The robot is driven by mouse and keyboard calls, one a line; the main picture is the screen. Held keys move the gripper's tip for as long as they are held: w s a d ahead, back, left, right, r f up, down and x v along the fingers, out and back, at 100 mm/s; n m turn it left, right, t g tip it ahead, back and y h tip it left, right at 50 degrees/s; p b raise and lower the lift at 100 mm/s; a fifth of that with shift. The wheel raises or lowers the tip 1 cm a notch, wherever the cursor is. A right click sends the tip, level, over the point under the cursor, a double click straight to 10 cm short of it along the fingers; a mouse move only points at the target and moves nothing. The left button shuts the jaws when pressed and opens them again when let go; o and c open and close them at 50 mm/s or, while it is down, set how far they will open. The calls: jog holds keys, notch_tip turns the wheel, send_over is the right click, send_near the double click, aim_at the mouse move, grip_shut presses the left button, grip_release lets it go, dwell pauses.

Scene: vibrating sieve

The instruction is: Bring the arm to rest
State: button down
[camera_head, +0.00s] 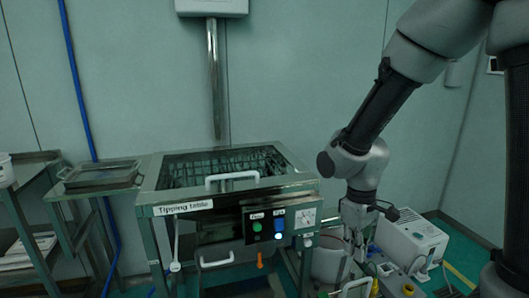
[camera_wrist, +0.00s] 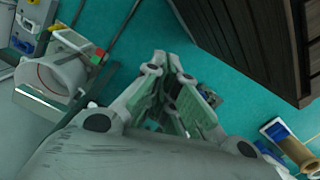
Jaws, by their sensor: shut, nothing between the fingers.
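My arm comes down from the upper right in the head view. My gripper (camera_head: 354,238) points down at the right of the tipping table (camera_head: 180,207). In the wrist view my gripper (camera_wrist: 168,62) shows its fingers close together, shut with nothing between them. It hangs apart from the table, and a teal floor (camera_wrist: 215,75) lies below it. In the head view the fingertips are small and partly lost against the equipment behind them.
The tipping table has a white handle (camera_head: 232,180) and a button panel (camera_head: 268,228). A white machine (camera_head: 412,240) and a whitish bucket (camera_head: 326,262) stand near the gripper. A dark slatted cabinet (camera_wrist: 255,40) is at the upper right in the wrist view. A metal tray (camera_head: 100,175) sits at left.

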jog(key=s+d+r+m+t, duration=0.2)
jog(key=s+d+r+m, duration=0.1)
jog(key=s+d+r, duration=0.2)
jog(key=s+d+r+m+t, duration=0.3)
jog(key=d+r, duration=0.6)
jog(key=r, duration=0.5)
jog(key=shift+s+r+m, duration=0.3)
jog(key=shift+s+m, duration=0.5)
jog(key=shift+s, duration=0.4)
jog(key=shift+d, duration=0.1)
